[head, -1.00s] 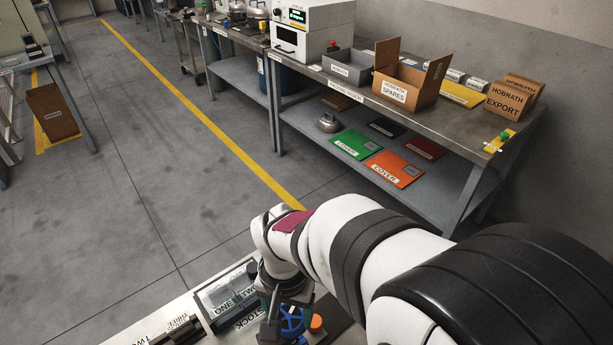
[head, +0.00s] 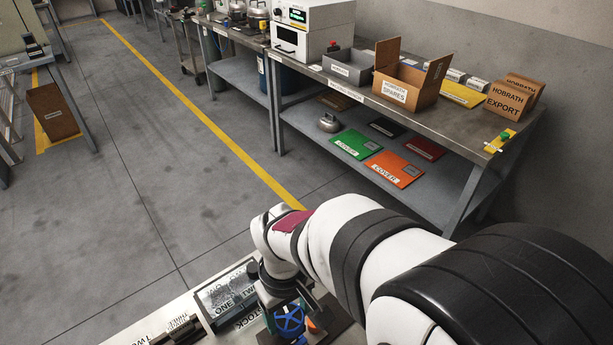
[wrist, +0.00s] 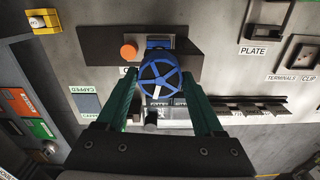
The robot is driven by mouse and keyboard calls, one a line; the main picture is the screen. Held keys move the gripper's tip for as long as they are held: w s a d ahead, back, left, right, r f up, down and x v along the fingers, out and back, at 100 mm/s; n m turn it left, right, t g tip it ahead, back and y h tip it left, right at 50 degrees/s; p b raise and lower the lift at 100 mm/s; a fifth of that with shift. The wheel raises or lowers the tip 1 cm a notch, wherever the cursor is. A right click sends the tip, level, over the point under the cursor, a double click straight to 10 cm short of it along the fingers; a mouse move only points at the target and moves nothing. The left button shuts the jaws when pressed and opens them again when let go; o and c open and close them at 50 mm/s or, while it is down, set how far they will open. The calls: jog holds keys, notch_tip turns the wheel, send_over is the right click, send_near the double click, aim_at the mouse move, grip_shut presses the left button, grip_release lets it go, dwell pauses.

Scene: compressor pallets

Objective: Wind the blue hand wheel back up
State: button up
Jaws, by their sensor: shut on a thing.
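The wheel also shows in the head view (head: 289,320) at the bottom, partly covered by my gripper. The wheel's mount behind it is mostly hidden.
An orange knob (wrist: 128,51) is close to the wheel's upper left, by a dark plate (wrist: 100,42). Dark slotted holders (wrist: 250,109) line the right. A yellow box (wrist: 43,22) is far left. A clear-topped bin (head: 222,302) stands beside my gripper in the head view.

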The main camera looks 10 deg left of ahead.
aim_at(288, 316)
jog(key=shift+n, duration=0.6)
jog(key=o, duration=1.4)
notch_tip(288, 316, up, 16)
jog(key=shift+f, duration=0.1)
jog(key=s+d+f+m, duration=0.2)
jog(key=s+d+m, duration=0.2)
jog(key=m, duration=0.1)
jog(key=s+d+f+m+y, duration=0.1)
jog(key=s+d+f+m, duration=0.2)
jog(key=s+d+m, duration=0.1)
jog(key=s+d+f+m, duration=0.2)
jog(key=s+d+m, duration=0.3)
jog(key=shift+s+f+m+y, duration=0.2)
jog(key=shift+f+m+y, duration=0.2)
